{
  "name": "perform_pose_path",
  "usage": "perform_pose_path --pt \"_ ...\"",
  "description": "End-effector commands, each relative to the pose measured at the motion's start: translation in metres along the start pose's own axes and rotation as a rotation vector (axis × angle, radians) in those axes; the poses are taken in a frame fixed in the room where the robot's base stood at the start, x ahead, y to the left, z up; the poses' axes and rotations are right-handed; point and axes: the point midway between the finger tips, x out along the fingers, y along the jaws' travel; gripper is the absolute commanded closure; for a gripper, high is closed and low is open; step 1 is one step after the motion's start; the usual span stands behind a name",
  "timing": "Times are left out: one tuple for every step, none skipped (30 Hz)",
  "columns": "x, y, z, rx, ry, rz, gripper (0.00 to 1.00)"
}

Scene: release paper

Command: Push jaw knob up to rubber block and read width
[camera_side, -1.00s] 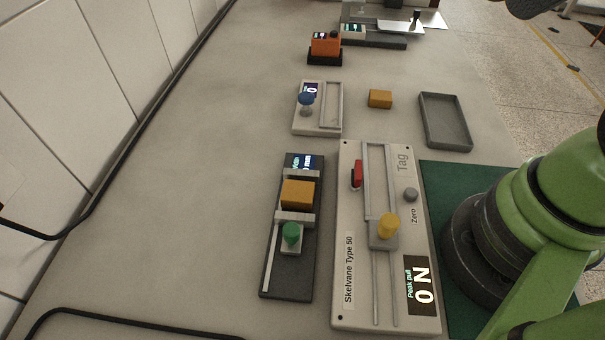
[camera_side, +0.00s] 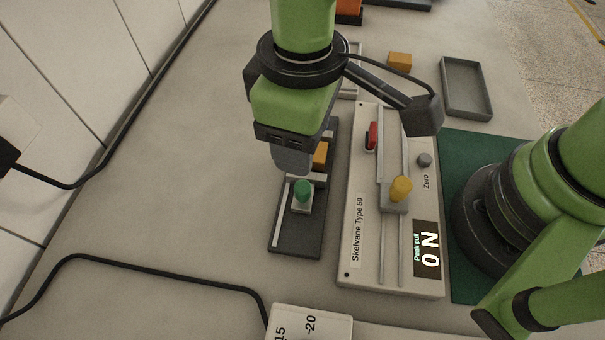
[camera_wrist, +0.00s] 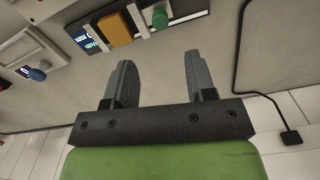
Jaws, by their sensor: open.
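The width gauge (camera_side: 295,243) is a dark slab on the bench, with a green jaw knob (camera_side: 303,189) on its sliding jaw. The orange rubber block (camera_side: 321,155) sits behind the jaw, partly hidden by my gripper in the side view. In the wrist view the block (camera_wrist: 115,29) is beside the jaw, left of the green knob (camera_wrist: 160,17); I cannot tell whether they touch. The gauge's display (camera_wrist: 84,37) is only partly visible and unreadable. My gripper (camera_wrist: 160,72) is open and empty, its fingers pointing toward the gauge, with the knob beyond the gap between them.
The Skelvane pull tester (camera_side: 350,270) stands close on the gauge's right, with a yellow knob (camera_side: 401,188) and a red part (camera_side: 372,136). Another orange block (camera_side: 400,61) and a grey tray (camera_side: 466,88) lie behind. A black cable (camera_side: 150,263) crosses the bench at left.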

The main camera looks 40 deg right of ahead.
Motion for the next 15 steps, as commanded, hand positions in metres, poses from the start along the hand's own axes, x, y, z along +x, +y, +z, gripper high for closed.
perform_pose_path --pt "0.005 -0.001 0.0 -0.005 -0.005 0.002 0.49" --pt "0.008 -0.002 0.0 -0.006 -0.006 0.002 0.49" --pt "0.012 -0.001 0.0 -0.006 -0.007 0.003 0.49" --pt "0.016 -0.001 0.001 -0.006 -0.008 0.003 0.49" --pt "0.021 -0.001 0.001 -0.005 -0.01 0.003 0.49" --pt "0.028 -0.001 0.001 -0.005 -0.01 0.002 0.49" --pt "0.034 -0.001 0.001 -0.005 -0.01 0.002 0.49" --pt "0.04 -0.001 0.001 -0.004 -0.01 0.002 0.49" --pt "0.048 -0.001 0.001 -0.004 -0.01 0.002 0.49" --pt "0.054 -0.001 0.002 -0.004 -0.011 0.002 0.49" --pt "0.059 -0.001 0.001 -0.004 -0.009 0.002 0.49" --pt "0.067 -0.001 0.001 -0.004 -0.009 0.002 0.49" --pt "0.072 -0.001 0.002 -0.003 -0.01 0.002 0.49" --pt "0.076 -0.001 0.001 -0.003 -0.008 0.002 0.49" --pt "0.082 -0.001 0.001 -0.003 -0.008 0.001 0.49"
